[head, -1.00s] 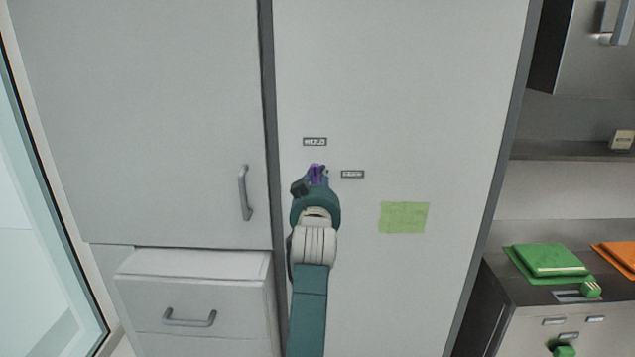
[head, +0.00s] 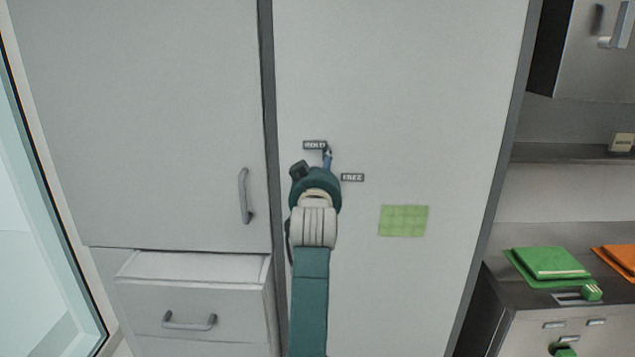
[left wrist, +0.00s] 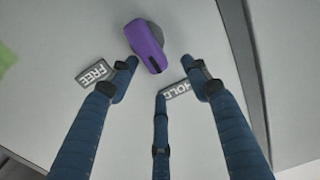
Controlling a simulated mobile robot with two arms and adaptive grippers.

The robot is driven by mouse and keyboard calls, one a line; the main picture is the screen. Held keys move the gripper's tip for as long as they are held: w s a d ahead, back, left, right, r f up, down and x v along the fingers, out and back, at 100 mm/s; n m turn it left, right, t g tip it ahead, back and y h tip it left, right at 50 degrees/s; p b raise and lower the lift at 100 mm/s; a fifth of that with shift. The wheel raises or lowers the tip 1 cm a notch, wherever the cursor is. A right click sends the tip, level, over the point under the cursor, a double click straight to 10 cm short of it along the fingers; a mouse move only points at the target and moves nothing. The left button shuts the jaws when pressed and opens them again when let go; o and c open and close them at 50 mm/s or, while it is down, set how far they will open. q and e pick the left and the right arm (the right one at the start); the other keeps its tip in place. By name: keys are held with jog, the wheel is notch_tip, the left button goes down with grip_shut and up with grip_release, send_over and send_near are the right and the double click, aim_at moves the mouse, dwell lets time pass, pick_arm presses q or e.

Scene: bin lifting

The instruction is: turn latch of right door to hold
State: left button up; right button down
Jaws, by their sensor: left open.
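The purple latch (left wrist: 146,46) sits on a grey round base on the right door (head: 420,90). In the left wrist view its dark-marked end points between the FREE label (left wrist: 95,73) and the HOLD label (left wrist: 178,90). In the head view the HOLD label (head: 315,145) is above the FREE label (head: 352,177), and my left arm hides the latch. My left gripper (head: 327,158) is open, with blue fingers near the HOLD label. In the left wrist view its fingertips (left wrist: 162,78) spread around the latch's end; contact cannot be told. My right gripper is out of view.
The left door (head: 130,120) has a grey handle (head: 244,196), with a drawer (head: 190,310) below. A green note (head: 403,220) is on the right door. At right, a counter (head: 510,285) holds a green folder (head: 550,262).

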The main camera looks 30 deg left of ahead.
pick_arm(q)
notch_tip(320, 180, up, 6)
jog(key=shift+f, duration=0.25)
dwell(0.5)
